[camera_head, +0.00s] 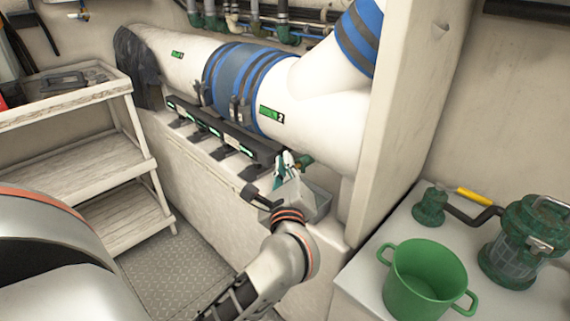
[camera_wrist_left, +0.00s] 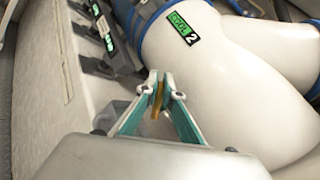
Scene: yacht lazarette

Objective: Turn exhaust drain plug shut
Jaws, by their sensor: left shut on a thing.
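My left gripper (camera_head: 288,160) has teal-sided fingers and reaches up to the lower side of the large white exhaust pipe (camera_head: 318,128). In the left wrist view the gripper (camera_wrist_left: 163,92) is shut on a small brass-coloured piece (camera_wrist_left: 157,100), which I take to be the drain plug. The fingers hide most of it, so its turned angle cannot be told. A small green fitting (camera_head: 305,160) shows just right of the fingertips in the head view. The pipe also shows in the left wrist view (camera_wrist_left: 210,85), with a green label marked 2. My right gripper is not in view.
A dark rail with several green labels (camera_head: 222,133) runs along the ledge left of the gripper. A pale upright partition (camera_head: 400,120) stands right of it. A green pot (camera_head: 425,285) and a green strainer (camera_head: 525,240) stand on the right counter. Wooden steps (camera_head: 100,165) are at left.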

